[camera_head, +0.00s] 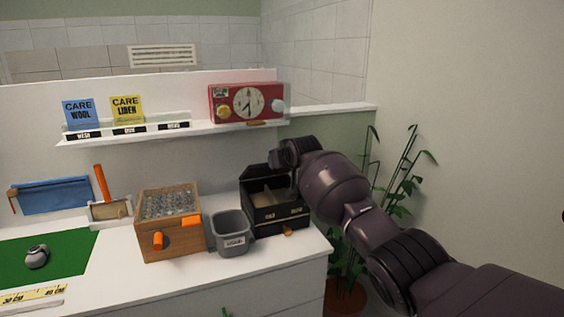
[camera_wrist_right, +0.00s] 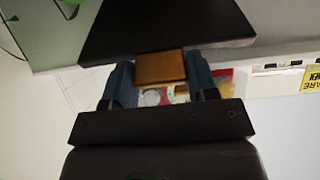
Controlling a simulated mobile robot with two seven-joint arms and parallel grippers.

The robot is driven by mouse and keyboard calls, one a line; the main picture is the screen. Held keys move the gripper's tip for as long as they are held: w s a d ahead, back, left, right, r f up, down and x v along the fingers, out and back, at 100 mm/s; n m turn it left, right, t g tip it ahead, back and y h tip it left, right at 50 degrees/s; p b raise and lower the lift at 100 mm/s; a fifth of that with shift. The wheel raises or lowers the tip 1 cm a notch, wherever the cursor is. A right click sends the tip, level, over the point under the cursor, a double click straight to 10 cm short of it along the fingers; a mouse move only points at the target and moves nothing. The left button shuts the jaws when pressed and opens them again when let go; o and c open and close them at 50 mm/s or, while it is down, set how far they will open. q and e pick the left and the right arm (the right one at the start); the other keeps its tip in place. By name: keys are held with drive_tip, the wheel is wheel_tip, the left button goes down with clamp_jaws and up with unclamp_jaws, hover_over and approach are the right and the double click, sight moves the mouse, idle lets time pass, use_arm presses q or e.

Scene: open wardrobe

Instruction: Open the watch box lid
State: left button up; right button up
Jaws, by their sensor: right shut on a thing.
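The black watch box (camera_head: 282,218) stands at the right end of the white counter, with tan padding showing inside. Its dark lid (camera_head: 256,180) is raised, tilted up at the back; part of it is hidden by my right arm. In the right wrist view the dark lid panel (camera_wrist_right: 165,28) has a brass-coloured tab (camera_wrist_right: 160,66). My right gripper (camera_wrist_right: 160,78) has its blue fingers on both sides of this tab and is shut on it. In the head view my right gripper (camera_head: 277,160) is at the lid's upper edge. My left gripper is not in view.
A grey bin (camera_head: 229,232) and a wooden box (camera_head: 169,225) stand close to the left of the watch box. A shelf above holds a red clock box (camera_head: 246,103). A potted plant (camera_head: 347,292) stands beyond the counter's right edge.

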drive_tip(key=o, duration=1)
drive_tip(key=shift+r, duration=0.15)
drive_tip(key=shift+o, duration=1.4)
drive_tip(key=p+v, duration=0.4)
drive_tip(key=v, duration=0.6)
drive_tip(key=shift+s+d+r, duration=0.1)
drive_tip(key=shift+s+d, duration=0.05)
drive_tip(key=shift+s, duration=0.15)
